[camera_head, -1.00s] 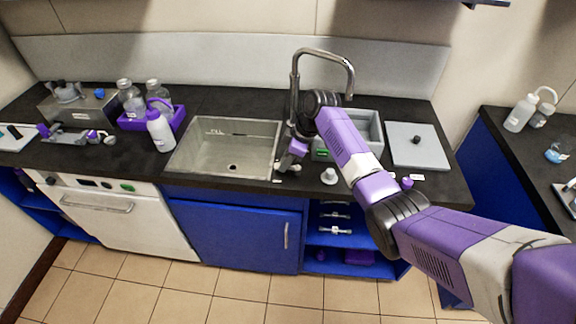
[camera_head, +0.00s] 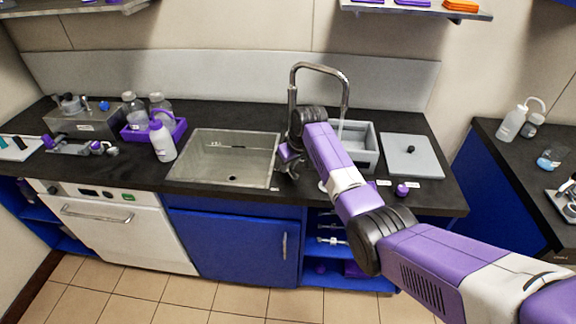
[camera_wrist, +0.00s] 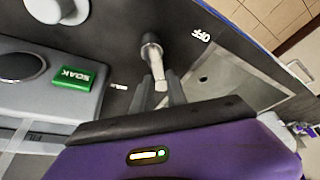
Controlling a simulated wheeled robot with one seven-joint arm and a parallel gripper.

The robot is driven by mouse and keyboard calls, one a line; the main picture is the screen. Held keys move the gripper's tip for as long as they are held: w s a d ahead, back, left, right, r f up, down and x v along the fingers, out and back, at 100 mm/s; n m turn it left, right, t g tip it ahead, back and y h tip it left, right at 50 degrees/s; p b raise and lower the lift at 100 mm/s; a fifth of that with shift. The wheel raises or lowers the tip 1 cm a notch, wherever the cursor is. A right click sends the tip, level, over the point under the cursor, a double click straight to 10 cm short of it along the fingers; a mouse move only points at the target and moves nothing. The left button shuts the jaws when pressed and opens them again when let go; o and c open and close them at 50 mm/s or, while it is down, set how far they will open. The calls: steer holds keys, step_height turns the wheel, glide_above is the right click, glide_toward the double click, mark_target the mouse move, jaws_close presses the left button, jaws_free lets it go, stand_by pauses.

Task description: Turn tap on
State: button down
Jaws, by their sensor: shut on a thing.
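The metal tap (camera_head: 320,68) rises behind my arm, with its high spout bent over to the right. A thin pale streak shows below the spout end above the grey soak tray; it may be water. In the wrist view the tap's small lever (camera_wrist: 157,72) stands between my fingers, and my gripper (camera_wrist: 160,92) is shut on it. A white OFF mark (camera_wrist: 201,35) lies on the counter to the right of the lever. In the head view my gripper (camera_head: 289,157) is at the sink's right edge, mostly hidden by my wrist.
The sink (camera_head: 200,158) is empty, left of my gripper. The grey tray (camera_head: 362,148) is on the right, with a green SOAK label (camera_wrist: 72,77). A grey lidded box (camera_head: 425,160) stands farther right. A white bottle (camera_head: 162,142) and purple rack (camera_head: 178,133) stand left.

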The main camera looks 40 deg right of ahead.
mark_target(294, 175)
steer(key=shift+d+m+h, duration=0.3)
steer(key=shift+m+h, duration=0.1)
steer(key=shift+m, duration=0.6)
steer(key=shift+s, duration=0.1)
steer(key=c, duration=1.3)
jaws_free()
steer(key=shift+v, duration=3.9)
steer(key=shift+c, duration=0.5)
